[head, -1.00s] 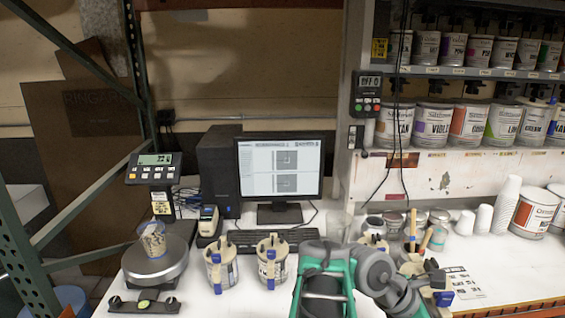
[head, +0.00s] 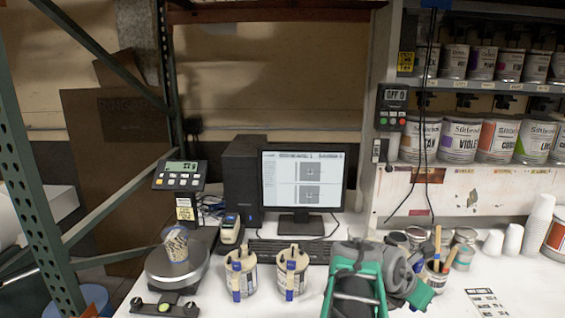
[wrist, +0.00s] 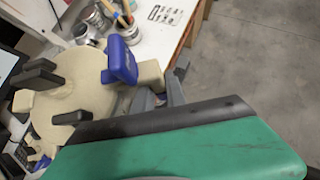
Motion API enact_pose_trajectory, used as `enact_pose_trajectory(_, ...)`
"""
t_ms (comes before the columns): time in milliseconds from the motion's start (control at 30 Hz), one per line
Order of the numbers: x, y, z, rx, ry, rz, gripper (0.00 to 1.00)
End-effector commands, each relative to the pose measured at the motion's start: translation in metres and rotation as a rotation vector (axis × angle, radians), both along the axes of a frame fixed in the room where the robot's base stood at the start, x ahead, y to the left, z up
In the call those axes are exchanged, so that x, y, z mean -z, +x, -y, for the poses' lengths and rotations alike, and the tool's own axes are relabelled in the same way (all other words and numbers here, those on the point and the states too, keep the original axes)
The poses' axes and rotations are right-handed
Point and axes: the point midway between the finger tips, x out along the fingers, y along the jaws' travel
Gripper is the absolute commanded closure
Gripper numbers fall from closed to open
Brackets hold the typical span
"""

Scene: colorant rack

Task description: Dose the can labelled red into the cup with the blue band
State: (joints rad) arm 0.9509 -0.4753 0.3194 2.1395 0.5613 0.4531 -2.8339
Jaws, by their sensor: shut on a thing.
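My gripper (wrist: 160,95) is shut at the side of a can with a cream lid (wrist: 75,92), next to its cream block and blue lever (wrist: 122,60). Dark knobs stand on the lid. This can's label is hidden, so I cannot read its colour. In the head view my green and grey arm hides the gripper and the held can. A clear speckled cup (head: 175,244) stands on the round scale (head: 160,272) at the left. I cannot make out its band's colour. Two cans with cream lids and blue clips, a left one (head: 240,274) and a right one (head: 291,272), stand on the table.
A monitor (head: 303,182) and keyboard (head: 280,251) stand behind the cans. The scale display (head: 180,176) rises on a post behind the scale. A brush pot (head: 436,278), small jars and stacked white cups (head: 538,225) stand right. Shelves hold labelled cans (head: 458,138).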

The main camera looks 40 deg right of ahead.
Motion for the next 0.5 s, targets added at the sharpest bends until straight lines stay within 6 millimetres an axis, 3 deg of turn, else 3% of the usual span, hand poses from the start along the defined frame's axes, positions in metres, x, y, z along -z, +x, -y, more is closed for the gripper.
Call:
enact_pose_trajectory(133,0.006,0.062,-0.008,-0.17,-0.004,0.003,1.0)
enact_pose_trajectory(267,0.015,0.125,-0.03,-0.337,-0.004,0.003,1.0)
enact_pose_trajectory(367,0.025,0.176,-0.059,-0.474,-0.003,0.002,1.0)
enact_pose_trajectory(500,0.041,0.241,-0.114,-0.665,-0.003,0.002,1.0)
